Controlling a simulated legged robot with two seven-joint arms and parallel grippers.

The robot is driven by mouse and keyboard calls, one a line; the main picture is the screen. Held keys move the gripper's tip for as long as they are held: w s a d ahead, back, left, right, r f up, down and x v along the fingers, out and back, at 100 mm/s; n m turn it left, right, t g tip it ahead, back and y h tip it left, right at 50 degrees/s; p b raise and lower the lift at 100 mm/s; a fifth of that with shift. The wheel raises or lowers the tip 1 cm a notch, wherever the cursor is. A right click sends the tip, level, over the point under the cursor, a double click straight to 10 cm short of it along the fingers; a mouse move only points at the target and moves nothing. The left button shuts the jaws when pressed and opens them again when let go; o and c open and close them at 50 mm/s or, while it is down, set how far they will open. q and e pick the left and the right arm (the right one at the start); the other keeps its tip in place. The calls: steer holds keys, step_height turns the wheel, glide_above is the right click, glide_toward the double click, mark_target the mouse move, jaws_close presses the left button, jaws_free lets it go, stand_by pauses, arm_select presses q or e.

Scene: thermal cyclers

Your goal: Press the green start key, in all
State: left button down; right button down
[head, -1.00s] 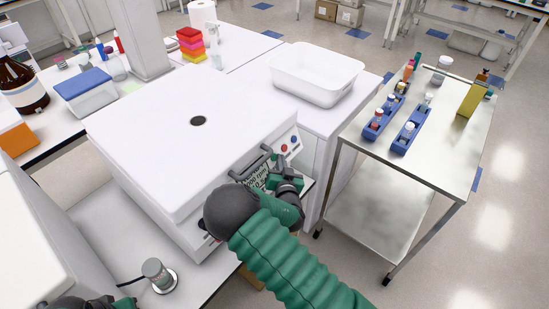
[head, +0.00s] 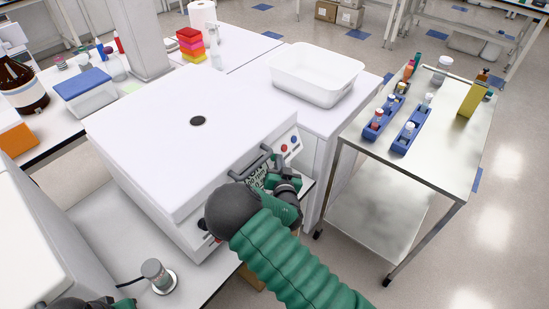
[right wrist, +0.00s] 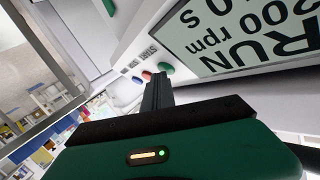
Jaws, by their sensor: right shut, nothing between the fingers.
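The green key (right wrist: 166,69) sits beside the display in the right wrist view, in a row with a red key (right wrist: 147,75) and a blue key (right wrist: 136,80). In the head view my right gripper hides the green key. My right gripper (right wrist: 157,77) is shut and empty, its tip over the panel close to the green and red keys. I cannot tell whether it touches. My left gripper (head: 105,303) is only partly visible at the bottom left edge.
A white tub (head: 316,75) stands on the bench behind. A steel cart (head: 440,145) with blue racks is to the right. A small metal cylinder (head: 157,275) stands front left.

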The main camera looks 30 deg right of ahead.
steer(key=shift+s+d+r+p, duration=0.3)
steer(key=shift+s, duration=0.35)
steer(key=s, duration=0.1)
steer(key=s+d+r+p, duration=0.1)
steer(key=s+r+p, duration=0.1)
steer(key=s, duration=0.1)
steer(key=shift+d, duration=0.35)
stand_by(0.5)
